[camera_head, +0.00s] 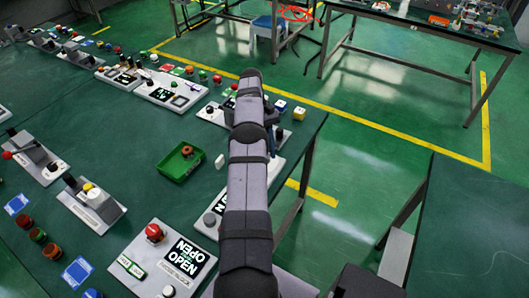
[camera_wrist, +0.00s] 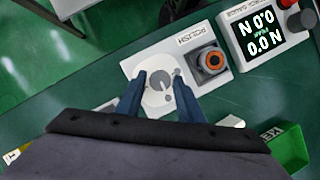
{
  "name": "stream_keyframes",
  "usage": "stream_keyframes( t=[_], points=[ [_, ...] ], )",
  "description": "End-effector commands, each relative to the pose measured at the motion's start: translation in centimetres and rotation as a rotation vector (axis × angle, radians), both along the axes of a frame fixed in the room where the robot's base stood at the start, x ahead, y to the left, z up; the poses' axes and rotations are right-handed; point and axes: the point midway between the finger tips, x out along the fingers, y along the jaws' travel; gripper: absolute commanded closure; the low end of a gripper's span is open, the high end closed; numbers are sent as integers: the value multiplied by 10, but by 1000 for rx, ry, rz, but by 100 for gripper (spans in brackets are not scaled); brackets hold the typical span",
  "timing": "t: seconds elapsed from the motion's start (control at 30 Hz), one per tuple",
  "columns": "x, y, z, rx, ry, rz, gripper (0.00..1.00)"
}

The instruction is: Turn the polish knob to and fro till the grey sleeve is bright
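The white polish panel (camera_wrist: 146,63), marked POLISH, lies below my gripper in the wrist view. The polish knob (camera_wrist: 160,82) is a pale grey round dial with a small pointer at its middle. My gripper (camera_wrist: 159,77) has two blue fingers, spread apart, one on each side of the dial's middle; whether they touch it I cannot tell. Right of the knob on the panel is a dark grey holder (camera_wrist: 203,75) with an orange ring (camera_wrist: 213,60) around a dark centre. I cannot clearly make out the grey sleeve. In the head view my arm hides the knob.
A gauge panel (camera_wrist: 243,61) with a force display stands right of the polish panel. A green tray (camera_head: 180,161) and a small white piece (camera_head: 220,161) are near my arm. Several other panels line the table (camera_head: 110,150).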

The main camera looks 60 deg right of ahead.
Motion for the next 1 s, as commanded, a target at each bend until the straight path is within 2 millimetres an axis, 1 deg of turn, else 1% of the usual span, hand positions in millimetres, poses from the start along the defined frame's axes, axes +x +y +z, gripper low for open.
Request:
stream_keyframes(
  t=[0.33,0.47,0.63,0.77,0.83,0.9,1.0],
  points=[
    [0,0,0,1,1,1,55],
    [0,0,5,-1,-1,1,55],
    [0,-1,23,-3,-2,2,55],
    [1,-1,46,-4,-2,1,55],
    [0,-1,64,-3,-1,1,55],
    [0,0,76,-2,-1,0,55],
    [0,0,88,1,1,1,55]
  ],
)
